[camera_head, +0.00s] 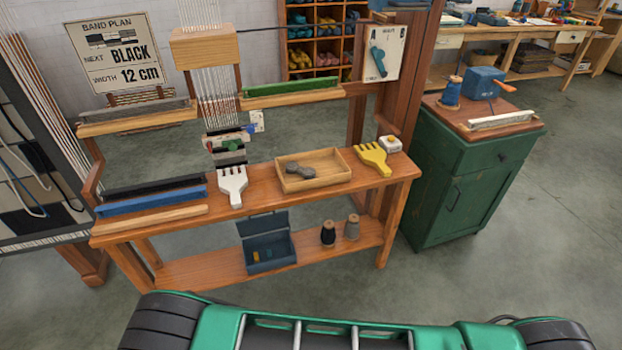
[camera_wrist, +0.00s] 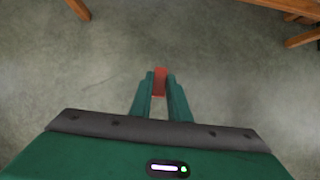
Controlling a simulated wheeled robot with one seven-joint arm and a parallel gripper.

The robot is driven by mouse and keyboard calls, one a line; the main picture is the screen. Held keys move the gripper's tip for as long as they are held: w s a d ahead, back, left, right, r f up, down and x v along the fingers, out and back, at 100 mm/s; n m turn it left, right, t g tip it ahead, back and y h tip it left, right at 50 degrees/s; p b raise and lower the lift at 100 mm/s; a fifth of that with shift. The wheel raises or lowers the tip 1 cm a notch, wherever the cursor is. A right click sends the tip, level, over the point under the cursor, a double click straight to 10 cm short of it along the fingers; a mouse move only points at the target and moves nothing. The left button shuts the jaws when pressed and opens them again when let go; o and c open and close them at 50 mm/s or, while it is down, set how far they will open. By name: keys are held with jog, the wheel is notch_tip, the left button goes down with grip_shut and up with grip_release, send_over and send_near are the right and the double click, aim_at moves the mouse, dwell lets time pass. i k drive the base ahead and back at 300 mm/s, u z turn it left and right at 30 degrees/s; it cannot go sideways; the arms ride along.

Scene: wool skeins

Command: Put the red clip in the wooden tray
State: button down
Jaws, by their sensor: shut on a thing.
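My gripper (camera_wrist: 160,76) is in the wrist view, its two green fingers shut on the red clip (camera_wrist: 160,83). The clip shows as a small red block between the fingertips, partly hidden by them, with bare grey floor below. Neither my gripper nor the held clip shows in the head view. The wooden tray (camera_head: 292,187) stands on the bench in the middle of the head view, with a few dark grey round things (camera_head: 296,168) inside. It is well apart from my gripper's view.
On the wooden bench (camera_head: 274,208), a white comb (camera_head: 232,187) lies left of the tray and a yellow comb (camera_head: 374,158) right of it, beside a small white block (camera_head: 390,145). A blue box (camera_head: 267,255) and two spools are on the lower shelf. A green cabinet (camera_head: 462,180) stands right.

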aim_at(328, 169)
jog(key=i, duration=1)
